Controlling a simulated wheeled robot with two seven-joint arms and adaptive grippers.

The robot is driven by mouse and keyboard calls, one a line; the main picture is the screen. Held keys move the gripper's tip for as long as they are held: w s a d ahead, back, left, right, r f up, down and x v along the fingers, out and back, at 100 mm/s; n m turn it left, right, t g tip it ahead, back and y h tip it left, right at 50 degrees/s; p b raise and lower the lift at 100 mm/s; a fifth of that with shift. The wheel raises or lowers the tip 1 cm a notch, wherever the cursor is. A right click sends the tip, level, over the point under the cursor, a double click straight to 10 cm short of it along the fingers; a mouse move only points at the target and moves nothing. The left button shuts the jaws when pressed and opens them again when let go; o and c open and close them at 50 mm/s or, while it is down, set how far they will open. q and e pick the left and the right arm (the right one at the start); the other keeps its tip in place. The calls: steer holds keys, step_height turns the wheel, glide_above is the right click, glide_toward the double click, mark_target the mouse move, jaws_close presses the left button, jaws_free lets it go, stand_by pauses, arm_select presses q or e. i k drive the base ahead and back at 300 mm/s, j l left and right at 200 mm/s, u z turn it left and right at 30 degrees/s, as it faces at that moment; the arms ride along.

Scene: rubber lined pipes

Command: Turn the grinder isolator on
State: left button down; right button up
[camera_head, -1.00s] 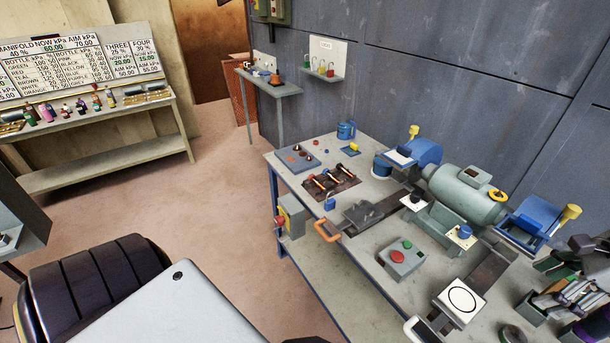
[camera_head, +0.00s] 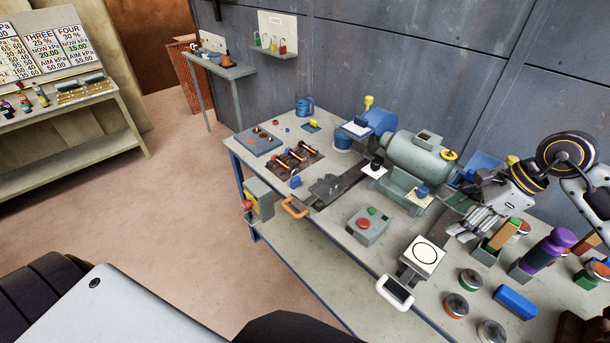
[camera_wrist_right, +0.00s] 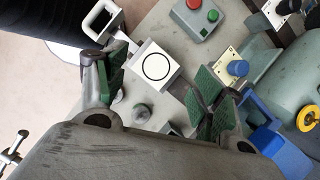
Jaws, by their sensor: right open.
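The bench grinder (camera_head: 418,155) stands on the grey workbench, a grey-green motor with blue guards. A grey box with a red knob on a yellow plate (camera_head: 251,203) is fixed to the bench's left end; it looks like an isolator, but I cannot read a label or tell its position. A grey box with red and green buttons (camera_head: 368,226) lies on the bench top; it also shows in the right wrist view (camera_wrist_right: 197,15). My right gripper (camera_head: 480,188) is open and empty at the grinder's right end, far from the knob. Its green-padded fingers (camera_wrist_right: 163,88) are spread. My left gripper is out of view.
A white plate with a black circle (camera_head: 425,253) sits near the bench's front edge. An orange handle (camera_head: 295,208) juts near the knob. Floor left of the bench is clear.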

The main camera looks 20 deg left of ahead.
mark_target(247, 205)
steer(key=i+l+u, duration=0.1)
steer(key=u, duration=0.3)
steer(key=i+l+u, duration=0.1)
steer(key=u, duration=0.3)
steer(key=l+u, duration=0.2)
steer(key=u, duration=0.2)
steer(key=i+l+u, duration=0.1)
steer(key=u, duration=0.3)
